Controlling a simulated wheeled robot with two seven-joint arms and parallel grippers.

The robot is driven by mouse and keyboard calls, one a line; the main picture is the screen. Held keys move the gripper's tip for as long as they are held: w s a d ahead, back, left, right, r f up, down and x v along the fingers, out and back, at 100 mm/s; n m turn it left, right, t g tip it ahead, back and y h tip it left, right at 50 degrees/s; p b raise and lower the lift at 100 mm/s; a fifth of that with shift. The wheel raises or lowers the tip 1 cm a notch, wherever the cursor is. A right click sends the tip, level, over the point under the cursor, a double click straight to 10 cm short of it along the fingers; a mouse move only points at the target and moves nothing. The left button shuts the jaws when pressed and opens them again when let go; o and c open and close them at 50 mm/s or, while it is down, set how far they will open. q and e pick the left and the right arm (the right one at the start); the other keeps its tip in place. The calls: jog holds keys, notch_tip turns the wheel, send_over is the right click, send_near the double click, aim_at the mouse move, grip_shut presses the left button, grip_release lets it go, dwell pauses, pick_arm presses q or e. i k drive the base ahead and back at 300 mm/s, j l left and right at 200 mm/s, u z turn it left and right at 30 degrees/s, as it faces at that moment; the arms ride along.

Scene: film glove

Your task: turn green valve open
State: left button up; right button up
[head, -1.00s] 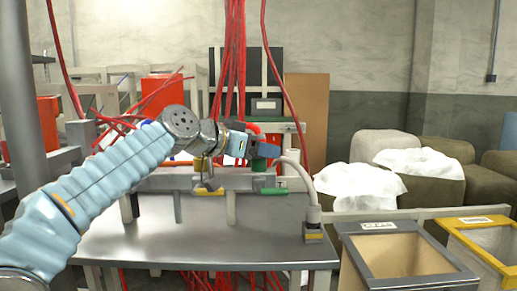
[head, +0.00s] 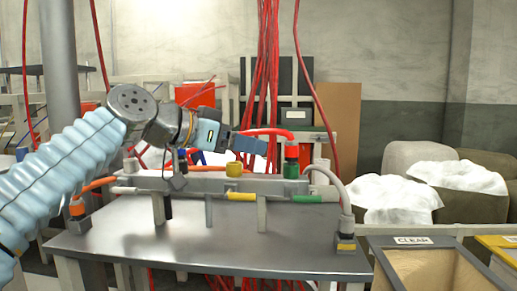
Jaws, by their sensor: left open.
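The green valve handle (head: 307,199) lies level along the front of the grey pipe manifold (head: 205,184) on the metal table. Above it stands a green fitting (head: 291,169) with an orange hose on top. My left gripper (head: 262,147) comes in from the left, above the manifold. It is open, its blue-grey fingers pointing right toward the orange hose and green fitting. I see nothing between the fingers. The gripper is above and left of the green handle, apart from it. My right gripper is out of view.
A yellow handle (head: 241,196) lies level left of the green one. A grey hose (head: 340,192) curves down on the right to a yellow-banded fitting (head: 346,244). The table front (head: 215,250) is bare. A bin labelled CLEAR (head: 420,265) stands right of the table.

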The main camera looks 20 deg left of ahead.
aim_at(296, 199)
jog(key=k, duration=1)
